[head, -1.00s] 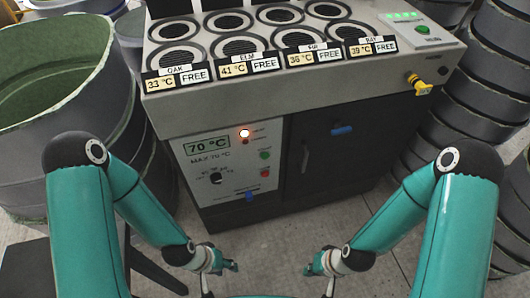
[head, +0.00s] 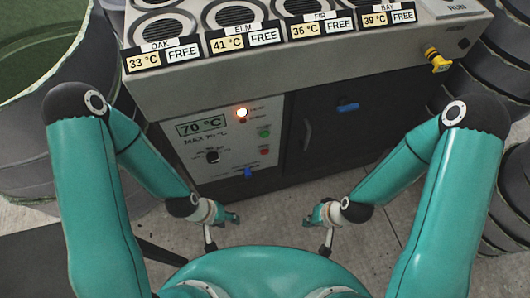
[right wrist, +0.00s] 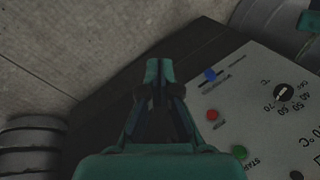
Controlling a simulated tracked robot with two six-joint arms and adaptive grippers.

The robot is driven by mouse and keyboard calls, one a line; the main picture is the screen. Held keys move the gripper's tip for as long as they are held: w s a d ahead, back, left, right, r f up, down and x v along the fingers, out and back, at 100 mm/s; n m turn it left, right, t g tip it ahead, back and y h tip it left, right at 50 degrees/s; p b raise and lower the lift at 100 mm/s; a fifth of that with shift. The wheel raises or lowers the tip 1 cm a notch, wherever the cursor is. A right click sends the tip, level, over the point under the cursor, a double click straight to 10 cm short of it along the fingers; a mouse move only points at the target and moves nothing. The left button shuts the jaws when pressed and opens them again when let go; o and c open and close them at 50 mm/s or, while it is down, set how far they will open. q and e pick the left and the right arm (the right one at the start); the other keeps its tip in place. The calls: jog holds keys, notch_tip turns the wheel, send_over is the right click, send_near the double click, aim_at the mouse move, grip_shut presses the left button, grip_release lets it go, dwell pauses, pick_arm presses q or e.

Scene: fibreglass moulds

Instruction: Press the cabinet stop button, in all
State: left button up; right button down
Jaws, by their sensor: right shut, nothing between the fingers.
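The grey cabinet (head: 285,85) stands ahead with a light control panel on its lower left. The red stop button (head: 265,151) sits on that panel below the green start button (head: 264,132). In the right wrist view the red button (right wrist: 212,115) lies to the right of my fingers, with the green button (right wrist: 240,152) below it. My right gripper (head: 311,217) is shut and empty, apart from the panel in the head view; its fingers (right wrist: 158,72) show closed in the wrist view. My left gripper (head: 233,217) hangs low in front of the panel, too small to read.
The panel also has a lit lamp (head: 242,113), a dial (head: 213,156) and a blue tab (head: 248,172). A yellow fitting (head: 438,60) juts out at right. Grey drums flank the cabinet; concrete floor lies between.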

aim_at(265, 152)
jog(key=w+a+f+n+t+b, duration=0.3)
jog(key=w+a+n+b, duration=0.2)
jog(key=b, duration=0.7)
jog(key=w+a+f+n+t+y+b, duration=0.1)
jog(key=w+a+f+n+t+b, duration=0.2)
jog(key=w+n+b, duration=0.4)
jog(key=w+a+f+b, duration=0.1)
jog(key=w+a+b, duration=0.1)
jog(key=b, duration=0.4)
jog(key=shift+w+f+n+t+y, duration=0.3)
jog(key=shift+w+n+t, duration=0.1)
jog(key=shift+w, duration=0.05)
jog(key=shift+w, duration=0.1)
jog(key=w+a+p, duration=0.1)
jog(key=w+a, duration=0.1)
jog(key=w, duration=0.6)
jog(key=shift+a, duration=0.35)
jog(key=shift+w, duration=0.25)
jog(key=shift+w+a, duration=0.15)
jog(key=shift+w, duration=0.05)
